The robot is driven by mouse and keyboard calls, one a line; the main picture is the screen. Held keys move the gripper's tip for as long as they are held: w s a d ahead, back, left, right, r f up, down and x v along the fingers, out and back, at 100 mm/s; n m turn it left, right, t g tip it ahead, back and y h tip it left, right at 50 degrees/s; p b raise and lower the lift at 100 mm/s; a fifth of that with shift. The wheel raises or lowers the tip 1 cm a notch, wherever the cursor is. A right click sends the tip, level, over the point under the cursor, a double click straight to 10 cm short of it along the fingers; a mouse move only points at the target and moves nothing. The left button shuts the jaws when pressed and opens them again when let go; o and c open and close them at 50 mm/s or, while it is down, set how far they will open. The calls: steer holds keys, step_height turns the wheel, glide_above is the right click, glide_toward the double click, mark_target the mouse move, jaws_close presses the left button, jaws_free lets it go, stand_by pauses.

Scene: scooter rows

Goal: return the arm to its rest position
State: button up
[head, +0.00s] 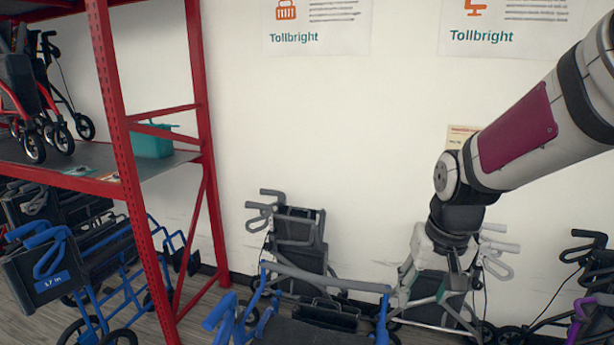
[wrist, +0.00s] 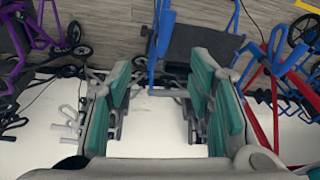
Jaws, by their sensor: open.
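My arm (head: 515,133) reaches in from the right edge of the head view, bent at the elbow. My gripper (head: 455,265) hangs below it, in front of a grey walker, and its fingers are hard to make out there. In the wrist view my gripper (wrist: 160,98) shows two teal-padded fingers spread wide apart, with nothing between them. Beyond the fingertips are the blue walker's frame and the grey floor.
A red rack (head: 118,130) stands at the left, with a teal bin (head: 152,142) on its shelf. A blue walker (head: 325,275) stands at the front middle. A dark grey walker (head: 298,240) and a purple walker (head: 590,315) stand nearby. The white wall (head: 330,130) is bare above them, apart from posters.

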steer(key=s+r+t, duration=0.1)
steer(key=s+r, duration=0.4)
steer(key=s, duration=0.4)
steer(key=s+a+r+n+t, duration=0.1)
steer(key=s+r, duration=0.3)
steer(key=s, duration=0.5)
steer(key=shift+a+r+n+t, duration=0.3)
steer(key=shift+r+t, duration=0.1)
steer(key=shift+t, duration=0.1)
steer(key=shift+s, duration=0.1)
stand_by(0.5)
